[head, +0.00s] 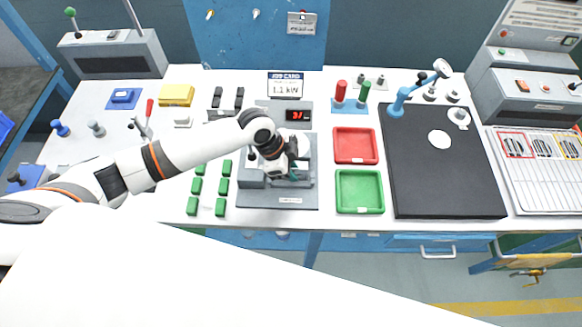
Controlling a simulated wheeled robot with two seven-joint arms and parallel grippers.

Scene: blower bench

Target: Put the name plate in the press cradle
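My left gripper (293,169) reaches in from the left and is low over a grey block-shaped fixture (251,179) on a grey base plate (277,199) at the middle of the bench. The fixture may be the press cradle; its inside is mostly hidden by the gripper and wrist. A small teal patch shows at the fingertips, too small to identify. I cannot make out the name plate for certain, nor whether the fingers are open or shut. My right gripper is not in view.
A job card (289,84) reads 1.1 kW behind a red-digit display (298,115). A red tray (355,146) and green tray (360,191) stand right of the fixture, then a black mat (443,180). Several green blocks (196,186) lie left. A rack (523,184) is far right.

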